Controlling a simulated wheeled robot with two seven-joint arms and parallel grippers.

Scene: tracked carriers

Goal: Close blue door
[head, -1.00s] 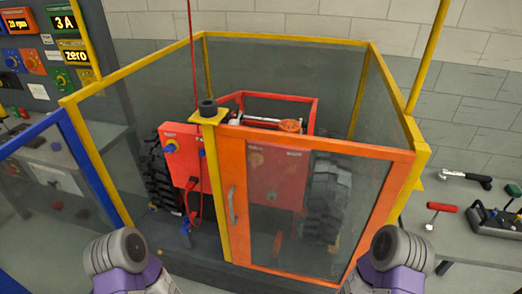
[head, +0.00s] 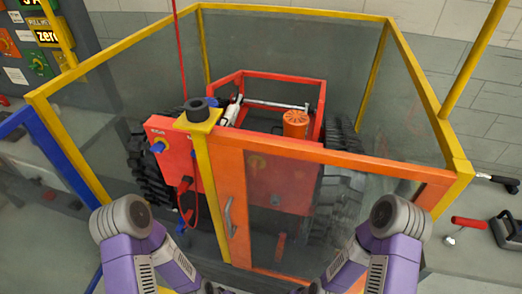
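The blue door (head: 58,152) is at the left edge in the head view. It stands swung open, away from the yellow-framed enclosure (head: 90,62). Only part of its blue frame and clear panel shows; the rest is cut off by the picture edge or hidden behind my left arm. I see no handle on it. My two purple arms come in at the bottom, with their forearms angled down toward the middle. Both grippers are below the picture edge, so their fingers do not show.
The orange door (head: 330,157) with a grey handle (head: 230,217) fills the enclosure's front right and looks shut. A red machine with big black tyres stands inside. A control panel is at upper left. A red-handled tool (head: 469,223) lies on a bench at right.

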